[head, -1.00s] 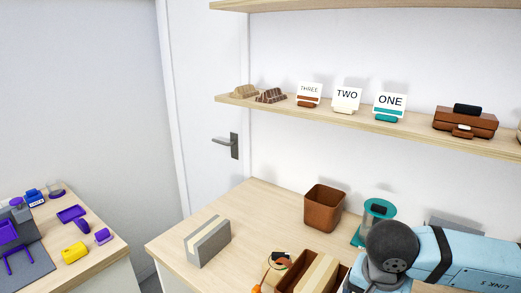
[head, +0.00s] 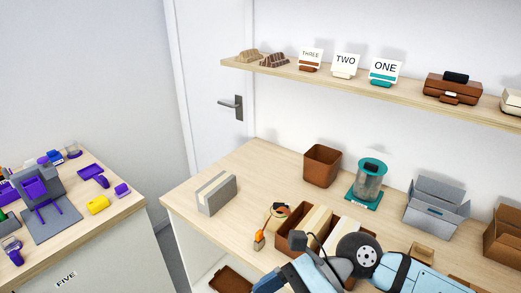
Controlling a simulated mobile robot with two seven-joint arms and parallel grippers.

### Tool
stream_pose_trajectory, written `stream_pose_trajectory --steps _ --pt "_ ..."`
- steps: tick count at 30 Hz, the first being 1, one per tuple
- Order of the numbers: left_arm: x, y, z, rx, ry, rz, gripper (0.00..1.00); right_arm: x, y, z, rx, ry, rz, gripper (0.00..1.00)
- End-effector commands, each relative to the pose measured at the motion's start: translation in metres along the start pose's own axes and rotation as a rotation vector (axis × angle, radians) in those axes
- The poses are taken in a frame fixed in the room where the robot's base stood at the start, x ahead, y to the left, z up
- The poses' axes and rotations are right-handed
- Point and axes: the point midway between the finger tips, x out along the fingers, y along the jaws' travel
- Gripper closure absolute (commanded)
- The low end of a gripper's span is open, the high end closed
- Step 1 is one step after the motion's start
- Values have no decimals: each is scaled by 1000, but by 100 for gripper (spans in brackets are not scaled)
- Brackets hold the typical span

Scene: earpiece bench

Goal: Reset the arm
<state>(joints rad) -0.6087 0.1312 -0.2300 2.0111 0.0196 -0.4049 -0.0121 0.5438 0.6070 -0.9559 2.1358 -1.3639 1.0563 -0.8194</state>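My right arm (head: 400,270), light blue with a dark grey round joint, comes in from the lower right and bends at that joint. Its further part runs down to the bottom edge of the head view, in front of a brown divided box on the bench. The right gripper itself is out of the picture. My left arm and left gripper are not in view.
The wooden bench (head: 258,165) holds a grey block (head: 217,196), a brown bin (head: 322,167), a teal-based clear container (head: 368,180), an orange-tipped item (head: 259,240), the brown box (head: 298,214) and a grey open box (head: 436,203). A shelf (head: 400,92) hangs above.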

Motion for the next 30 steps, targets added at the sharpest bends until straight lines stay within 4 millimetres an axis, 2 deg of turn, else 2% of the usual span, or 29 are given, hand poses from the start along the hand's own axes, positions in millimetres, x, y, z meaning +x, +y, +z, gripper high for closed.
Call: stream_pose_trajectory --steps 1,3,6,8,11,14,17,20,21,22,23,24,27,30 --pt "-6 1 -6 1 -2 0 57 4 0 21 123 -162 -11 11" --pt "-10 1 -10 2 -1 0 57 2 -6 42 305 -379 -29 11" --pt "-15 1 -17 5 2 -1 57 -12 -21 60 585 -683 -52 11" --pt "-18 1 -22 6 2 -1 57 -25 -32 61 763 -862 -62 11" --pt "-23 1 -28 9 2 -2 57 -50 -51 45 1070 -1158 -76 11" --pt "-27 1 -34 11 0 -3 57 -74 -63 7 1387 -1451 -85 11" --pt "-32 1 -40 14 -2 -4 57 -89 -62 -52 1709 -1744 -90 11" --pt "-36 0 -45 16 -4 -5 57 -94 -44 -120 2023 -2037 -92 11" --pt "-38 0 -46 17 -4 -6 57 -92 -32 -147 2136 -2148 -90 11" --pt "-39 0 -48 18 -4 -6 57 -90 -23 -165 2211 -2222 -89 11" --pt "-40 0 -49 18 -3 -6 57 -88 -13 -181 -2151 2162 81 11" --pt "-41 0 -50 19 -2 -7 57 -84 0 -201 -2069 2081 74 11" --pt "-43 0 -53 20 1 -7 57 -74 28 -236 -1912 1932 59 11" --pt "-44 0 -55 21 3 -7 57 -66 46 -255 -1820 1848 49 11"
